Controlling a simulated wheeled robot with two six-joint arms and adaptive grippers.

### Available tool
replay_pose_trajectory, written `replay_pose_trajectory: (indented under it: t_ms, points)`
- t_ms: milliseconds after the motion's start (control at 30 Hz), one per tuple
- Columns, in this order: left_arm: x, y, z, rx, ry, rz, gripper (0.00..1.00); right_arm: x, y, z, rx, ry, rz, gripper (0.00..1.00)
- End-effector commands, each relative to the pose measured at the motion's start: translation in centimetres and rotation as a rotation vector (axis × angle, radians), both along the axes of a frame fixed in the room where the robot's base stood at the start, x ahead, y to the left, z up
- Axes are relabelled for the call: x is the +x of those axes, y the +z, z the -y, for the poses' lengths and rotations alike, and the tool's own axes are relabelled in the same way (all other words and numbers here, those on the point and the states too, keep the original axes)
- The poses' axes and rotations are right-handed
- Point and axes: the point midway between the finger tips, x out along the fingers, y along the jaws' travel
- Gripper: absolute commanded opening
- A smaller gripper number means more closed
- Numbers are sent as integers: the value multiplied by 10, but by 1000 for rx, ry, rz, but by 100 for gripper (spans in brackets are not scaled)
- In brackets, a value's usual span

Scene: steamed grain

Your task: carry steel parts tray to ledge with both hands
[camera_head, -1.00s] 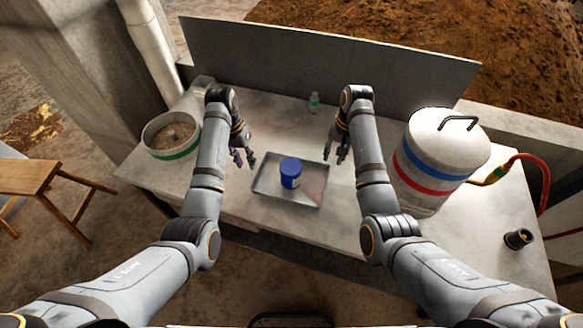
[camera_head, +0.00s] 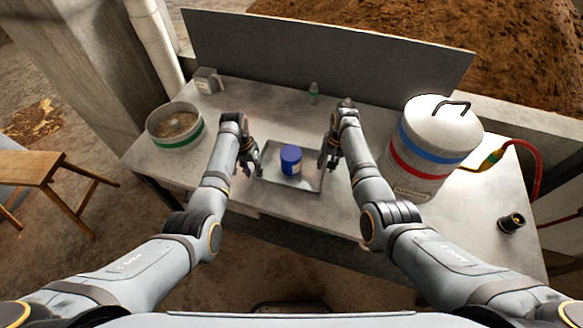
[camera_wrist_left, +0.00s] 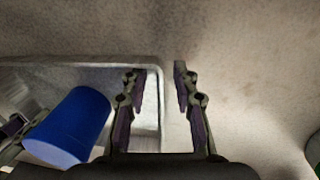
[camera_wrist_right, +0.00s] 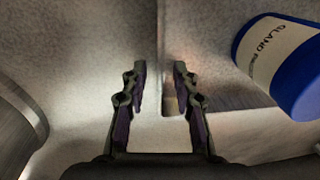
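The shallow steel tray (camera_head: 309,172) lies on the pale counter, with a blue-capped jar (camera_head: 291,160) standing in it. My left gripper (camera_head: 253,171) is at the tray's left side. In the left wrist view its fingers (camera_wrist_left: 158,80) are apart, one on each side of the tray's rim (camera_wrist_left: 159,100). My right gripper (camera_head: 328,163) is at the tray's right side. In the right wrist view its fingers (camera_wrist_right: 160,78) are apart, with the rim between them. The jar (camera_wrist_right: 285,62) shows its label there. I cannot tell whether any finger touches the rim.
A green-banded bowl of grain (camera_head: 175,127) stands on the left. A large lidded pot (camera_head: 431,148) stands close right of my right arm. A grey upright panel (camera_head: 320,60) bounds the counter's back.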

Motion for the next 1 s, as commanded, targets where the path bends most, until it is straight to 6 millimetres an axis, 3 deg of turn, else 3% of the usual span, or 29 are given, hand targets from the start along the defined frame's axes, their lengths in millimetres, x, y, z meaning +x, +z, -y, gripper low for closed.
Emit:
replay_pose_trajectory:
  t_ms: [233, 467, 1000]
  points:
    - [0, 0, 0, 0, 0, 1, 29, 0, 0, 0, 0, 0, 1, 29]
    - [0, 0, 0, 0, 0, 1, 0, 0, 0, 0, 0, 0, 0, 0]
    - [0, 0, 0, 0, 0, 2, 0, 0, -1, 0, -1, 0, 1, 0]
